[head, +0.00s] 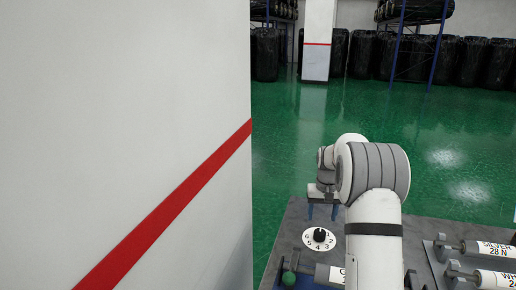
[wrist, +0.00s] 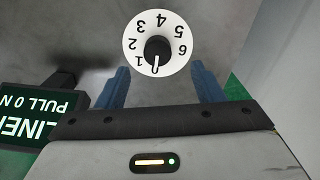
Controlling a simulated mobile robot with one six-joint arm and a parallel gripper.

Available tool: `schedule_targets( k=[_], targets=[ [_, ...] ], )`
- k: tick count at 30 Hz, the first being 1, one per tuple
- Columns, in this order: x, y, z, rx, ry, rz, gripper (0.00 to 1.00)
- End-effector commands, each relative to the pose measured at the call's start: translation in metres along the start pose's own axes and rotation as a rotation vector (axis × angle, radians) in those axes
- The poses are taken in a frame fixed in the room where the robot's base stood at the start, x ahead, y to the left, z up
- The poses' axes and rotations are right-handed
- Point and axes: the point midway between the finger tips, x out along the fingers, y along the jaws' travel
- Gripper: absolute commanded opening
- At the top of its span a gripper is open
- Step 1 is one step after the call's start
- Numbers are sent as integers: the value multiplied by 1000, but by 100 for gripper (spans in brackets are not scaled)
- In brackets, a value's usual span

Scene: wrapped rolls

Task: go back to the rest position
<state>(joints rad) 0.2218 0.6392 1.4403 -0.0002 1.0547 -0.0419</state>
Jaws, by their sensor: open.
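My gripper (wrist: 161,88) is open and empty in the wrist view, its two blue fingers spread apart. Beyond the fingers lies a white numbered dial (wrist: 136,33) with a black knob (wrist: 157,50), whose pointer is near the 1. In the head view my gripper (head: 322,212) is partly hidden by my arm and hangs above the grey deck, close behind the dial (head: 309,239). I cannot tell how far the fingertips are from the dial.
A large white wall or pillar (head: 120,120) with a red stripe fills the left. Labelled rolls (head: 490,248) lie on the deck (head: 425,232) at right. Green floor (head: 300,120) is open behind; black-wrapped rolls (head: 370,52) stand far back.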

Motion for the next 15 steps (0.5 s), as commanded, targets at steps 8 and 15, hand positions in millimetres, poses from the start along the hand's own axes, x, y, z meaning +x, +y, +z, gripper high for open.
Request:
schedule_targets(
  k=[8,15],
  targets=[
    [-70,-30,70,-41,60,1,61],
    [-112,-50,150,-78,114,-2,61]
  ],
)
